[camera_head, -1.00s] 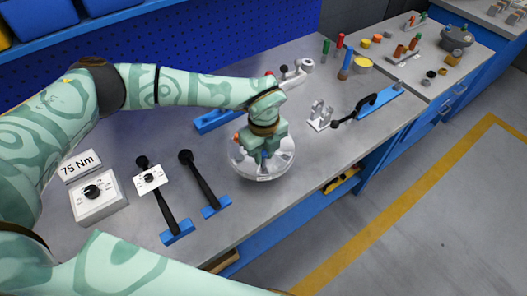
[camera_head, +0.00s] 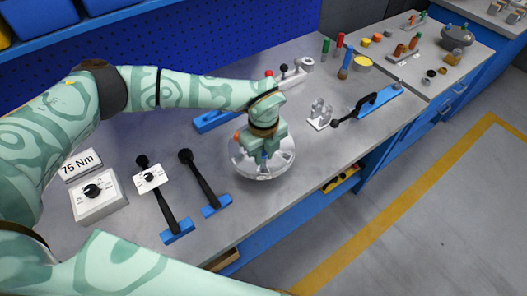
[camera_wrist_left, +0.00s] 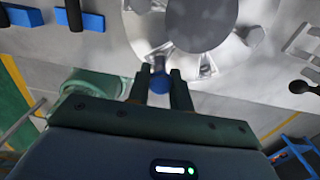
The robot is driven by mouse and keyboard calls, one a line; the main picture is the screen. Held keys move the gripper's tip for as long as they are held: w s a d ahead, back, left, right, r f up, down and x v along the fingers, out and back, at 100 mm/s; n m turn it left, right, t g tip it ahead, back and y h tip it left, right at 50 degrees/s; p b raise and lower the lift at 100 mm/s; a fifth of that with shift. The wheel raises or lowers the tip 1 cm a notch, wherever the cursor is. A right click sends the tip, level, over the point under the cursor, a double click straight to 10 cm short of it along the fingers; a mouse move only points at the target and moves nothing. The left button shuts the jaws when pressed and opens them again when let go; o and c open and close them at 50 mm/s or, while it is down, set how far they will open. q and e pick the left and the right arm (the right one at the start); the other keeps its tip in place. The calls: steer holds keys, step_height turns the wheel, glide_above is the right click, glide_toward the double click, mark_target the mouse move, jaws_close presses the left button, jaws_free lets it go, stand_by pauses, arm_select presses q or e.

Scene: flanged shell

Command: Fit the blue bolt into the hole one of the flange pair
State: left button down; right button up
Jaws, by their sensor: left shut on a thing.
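The flange pair (camera_head: 284,166) is a pale grey, round, flanged piece standing on the bench at the middle of the head view. In the left wrist view its rim (camera_wrist_left: 143,47) with lugs and gaps fills the top middle. My left gripper (camera_head: 262,158) points down over the near part of the flange. It is shut on the blue bolt, whose round blue head (camera_wrist_left: 159,83) shows between the fingers in the wrist view, close to the flange rim. The bolt's lower end and hole one are hidden, so I cannot tell whether the bolt is in a hole. My right gripper is out of view.
Two black-handled tools (camera_head: 201,180) on blue blocks and a white dial box (camera_head: 98,196) stand left of the flange. A grey bracket (camera_head: 320,115) and a black-handled tool on a blue base (camera_head: 381,98) stand to its right. Bare bench lies between them.

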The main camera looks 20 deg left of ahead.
mark_target(264, 156)
arm_select(q)
steer(key=shift+f+b, duration=0.85)
steer(key=shift+f, duration=0.95)
steer(key=c, duration=1.2)
jaws_free()
steer(key=shift+o, duration=0.2)
step_height(264, 156, up, 16)
steer(key=p, duration=0.1)
steer(key=shift+r+p, duration=0.15)
steer(key=shift+p, duration=0.2)
